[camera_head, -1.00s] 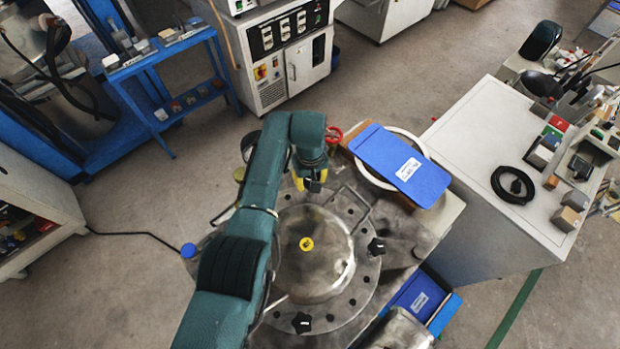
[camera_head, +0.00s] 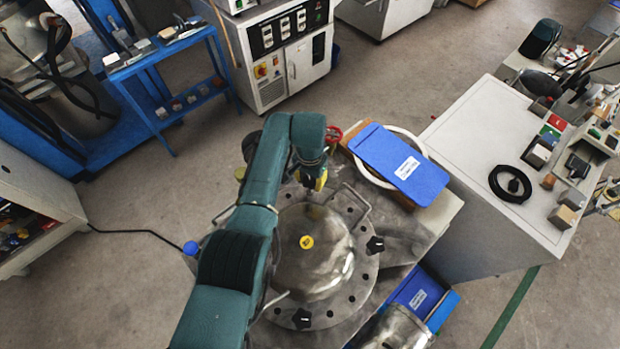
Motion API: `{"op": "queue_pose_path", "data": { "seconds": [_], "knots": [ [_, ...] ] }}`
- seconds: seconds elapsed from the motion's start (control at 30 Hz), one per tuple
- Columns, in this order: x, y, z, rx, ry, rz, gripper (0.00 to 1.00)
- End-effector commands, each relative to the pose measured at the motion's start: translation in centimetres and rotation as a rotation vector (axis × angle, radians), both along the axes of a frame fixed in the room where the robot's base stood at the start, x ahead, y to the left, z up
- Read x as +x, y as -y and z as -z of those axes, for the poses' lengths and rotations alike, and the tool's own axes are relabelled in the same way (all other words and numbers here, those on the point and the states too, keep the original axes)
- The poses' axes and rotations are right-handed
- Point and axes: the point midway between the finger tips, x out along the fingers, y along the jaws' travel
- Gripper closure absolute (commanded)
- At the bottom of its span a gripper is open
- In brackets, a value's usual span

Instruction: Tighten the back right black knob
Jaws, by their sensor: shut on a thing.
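The round metal lid (camera_head: 310,265) lies on the vessel in the middle of the head view. My gripper (camera_head: 316,183), with yellow fingers, is at the back edge of the lid's flange. It is shut on a black knob there, which the fingers almost wholly hide. Another black knob (camera_head: 375,245) stands at the right side of the flange, and one (camera_head: 302,319) at the front. My arm covers the left side of the flange, so any knob there is hidden.
A metal handle (camera_head: 352,200) rises close to the right of my gripper. A blue bin (camera_head: 420,295) stands front right. A white cabinet (camera_head: 480,130) is at right.

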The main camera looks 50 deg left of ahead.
Motion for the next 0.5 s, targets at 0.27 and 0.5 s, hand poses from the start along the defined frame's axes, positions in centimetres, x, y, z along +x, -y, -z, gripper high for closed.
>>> {"op": "queue_pose_path", "data": {
  "seconds": [0.27, 0.5],
  "knots": [
    [-0.04, 0.03, 0.11, 0.000, -0.001, 0.196, 0.95],
    [-0.06, 0.04, 0.14, 0.000, -0.002, 0.292, 0.95]
  ]
}}
